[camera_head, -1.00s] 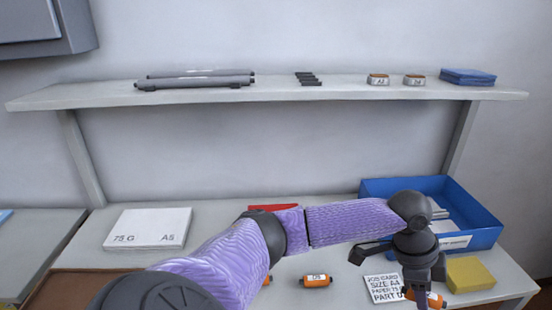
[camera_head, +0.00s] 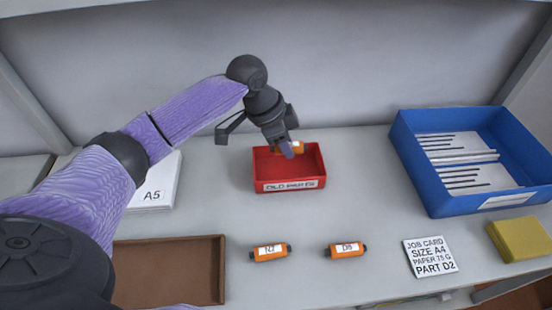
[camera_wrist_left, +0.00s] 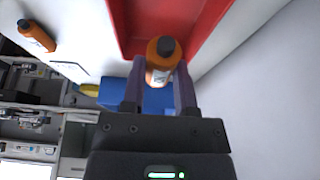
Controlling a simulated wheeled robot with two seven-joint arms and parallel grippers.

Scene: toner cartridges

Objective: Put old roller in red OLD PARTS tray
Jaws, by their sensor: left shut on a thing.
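My left gripper (camera_head: 288,150) is shut on an orange roller with dark ends. In the head view this held roller (camera_head: 299,147) is partly hidden by the fingers. The gripper holds it above the red OLD PARTS tray (camera_head: 290,185), towards its back. In the left wrist view the held roller (camera_wrist_left: 163,68) sits between the two fingers (camera_wrist_left: 160,90), with the red tray (camera_wrist_left: 125,25) behind it. The tray looks empty where its inside shows. My right gripper is not in view.
Two orange rollers, one marked N2 (camera_head: 270,252) and one D8 (camera_head: 345,250), lie in front of the tray. A brown tray (camera_head: 218,270), a job card (camera_head: 430,257), a yellow block (camera_head: 519,240), a blue bin (camera_head: 440,205) and A5 paper (camera_head: 160,185) stand around.

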